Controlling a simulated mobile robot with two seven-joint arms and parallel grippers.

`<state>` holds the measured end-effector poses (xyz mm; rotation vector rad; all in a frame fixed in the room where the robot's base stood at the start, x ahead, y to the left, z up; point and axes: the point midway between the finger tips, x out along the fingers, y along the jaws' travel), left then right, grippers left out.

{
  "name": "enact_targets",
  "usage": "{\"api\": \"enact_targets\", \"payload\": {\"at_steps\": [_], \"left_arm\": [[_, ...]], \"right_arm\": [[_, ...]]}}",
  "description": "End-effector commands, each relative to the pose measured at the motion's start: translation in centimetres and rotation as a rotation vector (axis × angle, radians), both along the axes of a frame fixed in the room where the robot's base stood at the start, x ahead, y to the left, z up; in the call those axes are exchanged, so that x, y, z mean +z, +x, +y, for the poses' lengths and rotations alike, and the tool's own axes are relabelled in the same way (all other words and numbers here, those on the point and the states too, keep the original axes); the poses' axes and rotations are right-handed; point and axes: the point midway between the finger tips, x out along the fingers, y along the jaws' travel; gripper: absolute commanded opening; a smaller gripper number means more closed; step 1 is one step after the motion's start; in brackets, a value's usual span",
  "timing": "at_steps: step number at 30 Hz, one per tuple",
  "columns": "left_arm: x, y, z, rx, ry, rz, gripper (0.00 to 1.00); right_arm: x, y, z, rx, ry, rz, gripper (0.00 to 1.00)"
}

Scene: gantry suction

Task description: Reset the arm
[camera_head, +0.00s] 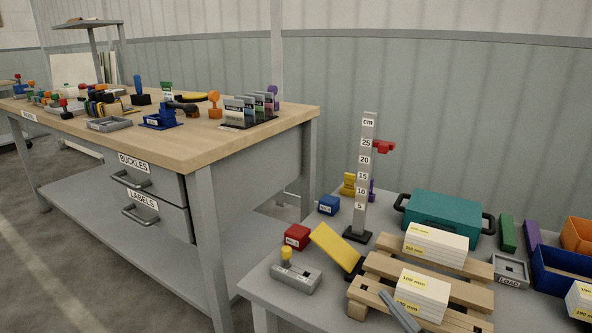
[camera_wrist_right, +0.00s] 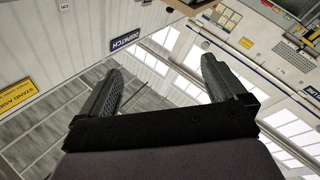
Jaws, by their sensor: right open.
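My right gripper (camera_wrist_right: 162,88) shows in the right wrist view with its two dark fingers spread apart and nothing between them. Beyond the fingers I see walls, windows and the ceiling area, tilted in the picture. No arm is clearly seen in the head view. My left gripper is not in either view.
A wooden workbench (camera_head: 190,152) with drawers and many small parts stands at left. A grey table at right holds a height gauge (camera_head: 363,180), a teal case (camera_head: 440,218), a wooden pallet (camera_head: 470,296) with white blocks and a yellow wedge (camera_head: 335,247). Floor at left is clear.

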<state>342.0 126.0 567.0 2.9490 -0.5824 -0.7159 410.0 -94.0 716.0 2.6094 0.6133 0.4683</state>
Motion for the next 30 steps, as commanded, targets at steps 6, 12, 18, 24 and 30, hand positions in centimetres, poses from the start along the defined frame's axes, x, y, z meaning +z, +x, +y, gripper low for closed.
{"api": "enact_targets", "payload": {"at_steps": [6, 12, 18, 24, 30], "left_arm": [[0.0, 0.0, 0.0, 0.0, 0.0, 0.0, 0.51], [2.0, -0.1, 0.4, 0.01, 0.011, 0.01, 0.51], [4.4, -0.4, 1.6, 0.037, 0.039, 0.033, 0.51], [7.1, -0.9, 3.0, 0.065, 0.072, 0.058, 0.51], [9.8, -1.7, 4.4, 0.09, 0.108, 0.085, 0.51]], "right_arm": [[-10.5, -3.4, -2.9, -0.133, 0.207, 0.6, 0.98], [-13.0, -7.1, -3.6, -0.178, 0.292, 0.891, 0.98], [-10.6, -7.3, -4.7, -0.217, 0.272, 0.905, 0.98], [-7.8, -7.8, -6.1, -0.263, 0.25, 0.92, 0.98], [-5.1, -8.6, -7.6, -0.306, 0.226, 0.938, 0.98]]}}
